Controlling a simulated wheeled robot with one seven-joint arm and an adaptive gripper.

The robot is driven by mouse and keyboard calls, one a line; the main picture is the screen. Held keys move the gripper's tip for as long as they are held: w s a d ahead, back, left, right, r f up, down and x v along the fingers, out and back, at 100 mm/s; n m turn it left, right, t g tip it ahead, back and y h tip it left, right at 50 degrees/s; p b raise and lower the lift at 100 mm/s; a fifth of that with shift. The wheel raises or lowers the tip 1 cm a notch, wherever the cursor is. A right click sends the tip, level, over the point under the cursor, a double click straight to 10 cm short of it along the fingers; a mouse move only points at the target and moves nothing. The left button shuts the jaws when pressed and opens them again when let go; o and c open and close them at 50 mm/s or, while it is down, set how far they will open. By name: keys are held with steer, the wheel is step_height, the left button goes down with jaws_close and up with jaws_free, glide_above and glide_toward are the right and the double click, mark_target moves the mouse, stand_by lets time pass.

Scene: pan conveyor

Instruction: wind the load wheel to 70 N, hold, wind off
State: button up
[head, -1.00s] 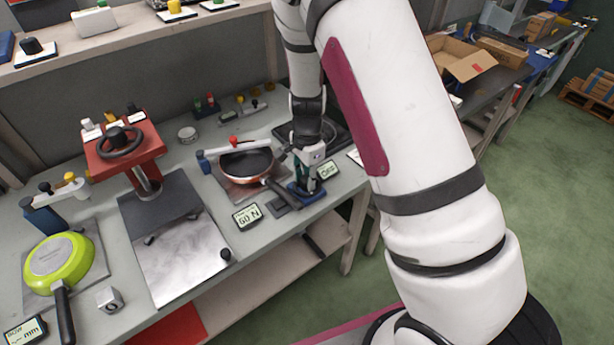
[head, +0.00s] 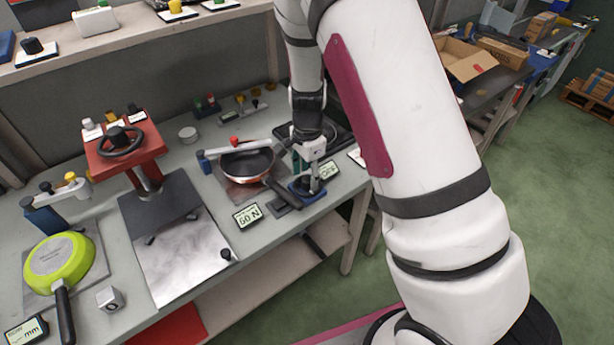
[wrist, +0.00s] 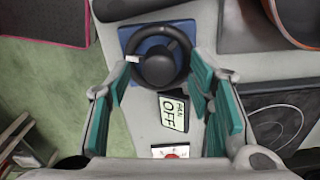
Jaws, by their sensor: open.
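The load wheel, a black handwheel (wrist: 157,57) on a blue base, shows at the top of the wrist view with a small white mark on its left rim. In the head view the wheel (head: 314,188) is partly hidden under my gripper (head: 308,172). My gripper (wrist: 160,75) is open, its teal fingers apart on either side in the wrist view, empty, with the wheel beyond the tips. An orange-sided black pan (head: 247,161) sits left of the wheel, its handle pointing towards it. A small display (head: 247,215) reads in N; its first digit is unclear.
A red press (head: 122,150) with a black handwheel stands at the left on the bench. A green pan (head: 58,262) lies at the front left. A dark hotplate (wrist: 280,115) is beside the wheel. The bench's front edge is close to the wheel.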

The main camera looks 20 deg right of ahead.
mark_target(307, 179)
step_height(307, 179, up, 11)
steer(key=shift+f, duration=0.15)
steer(key=shift+s, duration=0.1)
stand_by(0.4)
steer(key=s+r+n+t+y, duration=0.2)
steer(key=s+r+n, duration=0.6)
steer(key=s+r, duration=0.55)
steer(key=s+r+n+t+h, duration=0.1)
steer(key=s+r+n, duration=0.2)
steer(key=s, duration=0.3)
steer(key=s+r+n+t+h, duration=0.1)
steer(key=s+r+n, duration=0.2)
steer(key=s, duration=0.3)
steer(key=shift+s+d+r+n+t, duration=0.15)
steer(key=shift+s+r+n+t, duration=0.2)
steer(key=shift+n, duration=0.45)
steer(key=shift+w, duration=0.1)
